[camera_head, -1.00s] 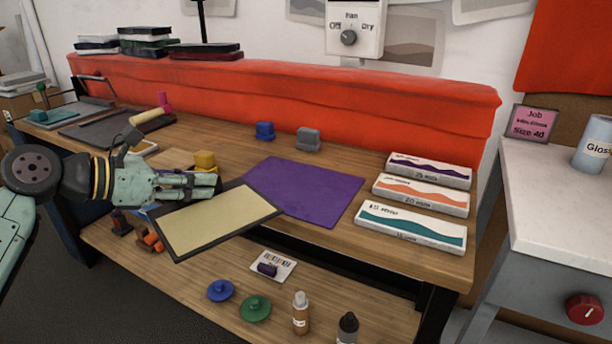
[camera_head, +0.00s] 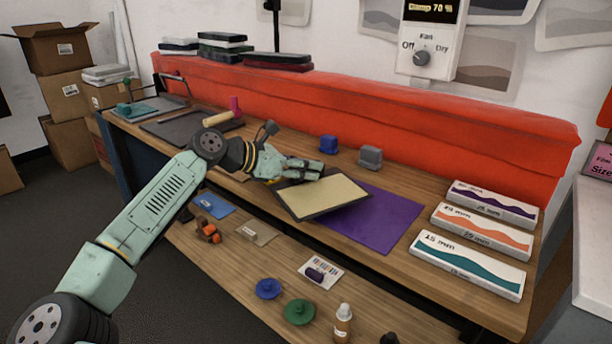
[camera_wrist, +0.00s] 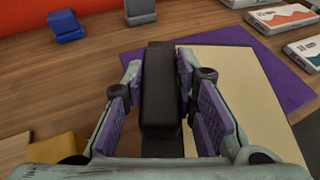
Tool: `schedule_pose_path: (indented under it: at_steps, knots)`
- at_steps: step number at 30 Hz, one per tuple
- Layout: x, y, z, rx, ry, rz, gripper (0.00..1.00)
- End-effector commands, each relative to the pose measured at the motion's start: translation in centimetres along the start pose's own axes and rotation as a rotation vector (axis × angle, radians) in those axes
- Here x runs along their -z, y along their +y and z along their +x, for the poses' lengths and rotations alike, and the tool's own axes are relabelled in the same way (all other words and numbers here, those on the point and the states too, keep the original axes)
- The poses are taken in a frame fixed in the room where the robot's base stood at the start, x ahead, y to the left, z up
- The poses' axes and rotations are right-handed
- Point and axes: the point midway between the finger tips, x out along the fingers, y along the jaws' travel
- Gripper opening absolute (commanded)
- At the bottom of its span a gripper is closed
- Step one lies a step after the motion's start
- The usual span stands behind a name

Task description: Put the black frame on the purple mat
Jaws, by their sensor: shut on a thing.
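The black frame (camera_head: 283,196) has a pale yellow panel (camera_head: 326,194) inside a dark border. My gripper (camera_head: 312,171) is shut on its dark edge, at the frame's upper left. In the wrist view the gripper (camera_wrist: 166,100) has purple pads on both sides of a thick black bar (camera_wrist: 160,92) of the frame. The purple mat (camera_head: 385,222) lies flat on the bench. The frame overlaps the mat's left part and hides some of it; whether it touches the mat I cannot tell. The mat also shows in the wrist view (camera_wrist: 282,82), beyond the frame.
A blue block (camera_head: 328,144) and a grey block (camera_head: 370,157) stand behind the mat. Several white boxes, including a teal-striped one (camera_head: 468,265), lie to its right. The red padded wall (camera_head: 400,110) bounds the back. A lower shelf holds bottles and coloured knobs.

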Motion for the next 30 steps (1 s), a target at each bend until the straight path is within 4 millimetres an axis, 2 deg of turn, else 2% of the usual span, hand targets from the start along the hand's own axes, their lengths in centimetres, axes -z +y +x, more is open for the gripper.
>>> schedule_pose_path:
  at_steps: [7, 18, 19, 27, 30]
  knots:
    - [2.9, 0.0, 1.2, 0.0, -0.002, -0.001, 0.0]
    - [3.6, 0.0, 1.5, 0.0, -0.002, 0.001, 0.0]
    - [3.5, 0.0, 1.5, 0.0, -0.001, 0.002, 0.27]
    - [3.4, 0.0, 1.4, 0.001, -0.001, 0.001, 0.45]
    - [3.4, 0.0, 1.4, 0.001, -0.001, 0.001, 0.46]
